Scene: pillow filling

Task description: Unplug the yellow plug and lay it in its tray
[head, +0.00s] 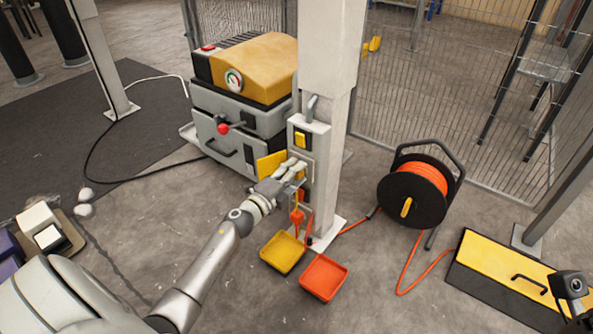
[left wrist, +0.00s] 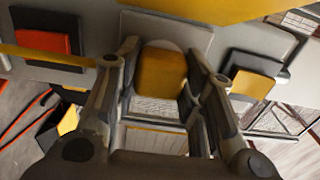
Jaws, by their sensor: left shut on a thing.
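My left gripper (head: 295,174) is at the grey socket box on the white post, its fingers shut on the yellow plug (left wrist: 160,72). In the left wrist view the plug sits between the two fingers, against a grey housing. I cannot tell whether it is still seated in the socket. In the head view the gripper hides it. The yellow tray (head: 282,252) lies empty on the floor at the post's foot. The orange-red tray (head: 324,277) lies empty beside it, to the right.
A raised yellow flap (head: 271,165) is just left of the gripper. A yellow switch (head: 300,140) is above it. An orange plug-like piece (head: 297,217) hangs below. A cable reel (head: 412,190) and a yellow-topped case (head: 510,270) stand right. A machine (head: 245,85) stands behind left.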

